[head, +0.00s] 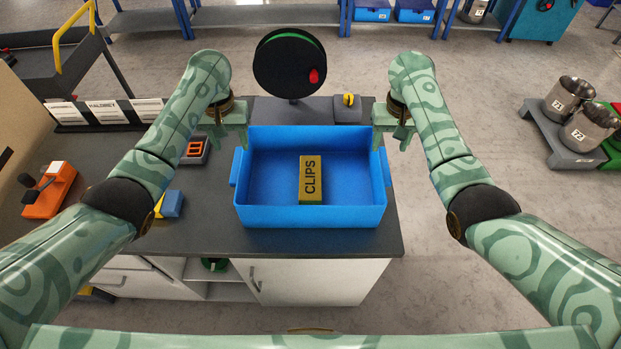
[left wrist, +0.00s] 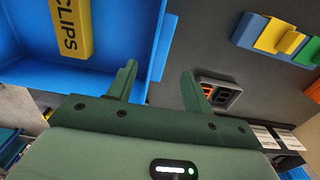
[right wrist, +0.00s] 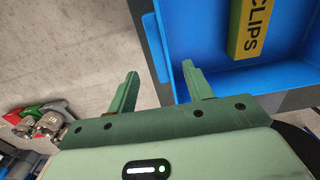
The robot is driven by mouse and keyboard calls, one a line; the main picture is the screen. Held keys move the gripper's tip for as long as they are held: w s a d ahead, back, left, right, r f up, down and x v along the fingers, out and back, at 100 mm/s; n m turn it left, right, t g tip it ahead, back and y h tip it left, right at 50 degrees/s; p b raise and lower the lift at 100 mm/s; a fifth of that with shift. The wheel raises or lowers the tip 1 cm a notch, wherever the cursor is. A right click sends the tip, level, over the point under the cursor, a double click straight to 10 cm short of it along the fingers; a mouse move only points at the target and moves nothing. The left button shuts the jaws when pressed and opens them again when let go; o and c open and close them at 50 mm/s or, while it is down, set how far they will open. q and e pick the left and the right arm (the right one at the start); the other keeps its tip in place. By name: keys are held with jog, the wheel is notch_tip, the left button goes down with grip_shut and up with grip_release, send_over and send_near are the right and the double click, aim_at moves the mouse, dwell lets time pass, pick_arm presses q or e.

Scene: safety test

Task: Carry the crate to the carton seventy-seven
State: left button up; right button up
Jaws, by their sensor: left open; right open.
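The blue crate (head: 312,216) stands upright on the dark counter, with a side handle at its left and right ends. A yellow box marked CLIPS (head: 310,180) lies inside it. My left gripper (head: 229,146) is open and empty at the crate's left end; in the left wrist view its fingers (left wrist: 158,78) appear either side of the crate's end wall. My right gripper (head: 391,146) is open and empty at the right end; the right wrist view shows its fingers (right wrist: 158,70) near the wall. Contact is not clear. I cannot make out a carton marked seventy-seven.
A round black disc on a stand (head: 290,65) and a yellow knob (head: 348,101) are behind the crate. An orange device (head: 48,190) and label holders (head: 105,112) are on the left. Metal buckets (head: 568,98) stand on a low platform at right.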

aim_at(237, 164)
pick_arm(q)
notch_tip(237, 164, down, 8)
jog(key=shift+f, duration=0.25)
pick_arm(e)
notch_tip(237, 164, down, 8)
jog(key=shift+f, duration=0.25)
pick_arm(q)
jog(key=shift+c, duration=0.3)
pick_arm(e)
jog(key=shift+c, duration=0.3)
pick_arm(q)
grip_shut()
pick_arm(e)
grip_shut()
